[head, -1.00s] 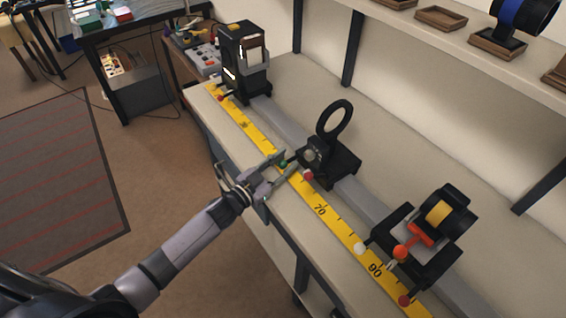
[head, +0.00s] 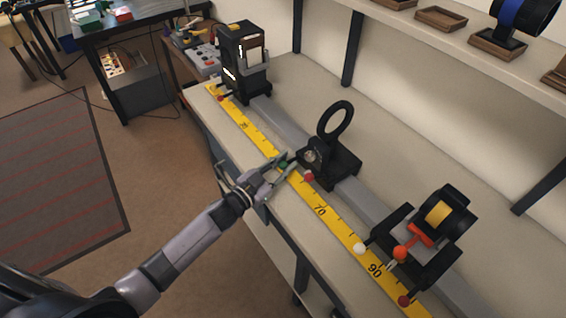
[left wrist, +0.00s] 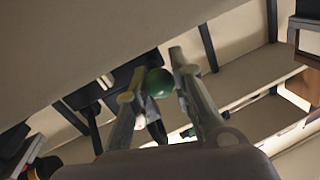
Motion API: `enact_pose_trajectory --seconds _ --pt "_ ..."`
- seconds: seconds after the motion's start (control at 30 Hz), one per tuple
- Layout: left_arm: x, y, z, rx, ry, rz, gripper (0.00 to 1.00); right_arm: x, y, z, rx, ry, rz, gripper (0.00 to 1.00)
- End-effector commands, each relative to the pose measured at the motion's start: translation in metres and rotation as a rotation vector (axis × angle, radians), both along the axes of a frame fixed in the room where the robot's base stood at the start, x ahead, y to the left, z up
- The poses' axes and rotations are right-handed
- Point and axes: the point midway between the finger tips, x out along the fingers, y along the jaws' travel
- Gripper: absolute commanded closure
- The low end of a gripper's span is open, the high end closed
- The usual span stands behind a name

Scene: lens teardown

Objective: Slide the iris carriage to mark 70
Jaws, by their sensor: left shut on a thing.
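The iris carriage (head: 335,165) is a black block with an upright black ring, sitting on the grey rail in the middle of the head view. Its red ball pointer (head: 309,177) hangs over the yellow scale (head: 340,229), a little before the 70 label on the lamp side. A green knob (left wrist: 158,83) on the carriage's near side lies between the fingers of my left gripper (left wrist: 154,80). In the head view my left gripper (head: 291,162) is shut on this knob, partly hiding it. My right gripper is out of view.
A black lamp housing (head: 243,62) stands at the rail's far end. Another carriage with a yellow and orange part (head: 428,236) sits near the 90 label. The rail (head: 352,195) between it and the iris carriage looks clear. A shelf (head: 465,50) runs above.

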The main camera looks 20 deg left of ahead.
Motion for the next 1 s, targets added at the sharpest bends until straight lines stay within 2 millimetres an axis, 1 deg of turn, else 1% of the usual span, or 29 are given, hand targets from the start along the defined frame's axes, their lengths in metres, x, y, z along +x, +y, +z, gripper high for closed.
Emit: enact_pose_trajectory --seconds 0.03,0.2,0.33,0.4,0.5,0.77,0.8,1.0 --pt "-0.008 -0.010 0.000 -0.005 0.005 -0.005 1.00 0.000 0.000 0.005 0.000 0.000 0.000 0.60" --pt "-0.035 -0.045 0.001 -0.009 0.006 -0.007 1.00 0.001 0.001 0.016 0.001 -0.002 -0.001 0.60" --pt "-0.051 -0.065 -0.001 -0.006 0.006 -0.005 1.00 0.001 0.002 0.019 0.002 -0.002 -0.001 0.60" --pt "-0.055 -0.071 -0.001 -0.003 0.005 -0.005 1.00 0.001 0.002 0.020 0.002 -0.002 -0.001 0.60" --pt "-0.058 -0.074 -0.001 -0.002 0.004 -0.003 1.00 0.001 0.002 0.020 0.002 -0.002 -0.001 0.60" --pt "-0.057 -0.073 -0.001 0.000 0.003 -0.002 1.00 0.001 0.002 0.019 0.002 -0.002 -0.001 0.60" --pt "-0.057 -0.073 -0.001 0.000 0.003 -0.002 0.76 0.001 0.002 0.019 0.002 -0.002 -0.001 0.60" --pt "-0.057 -0.073 -0.001 0.000 0.002 -0.003 0.63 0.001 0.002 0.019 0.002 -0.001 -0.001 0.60"
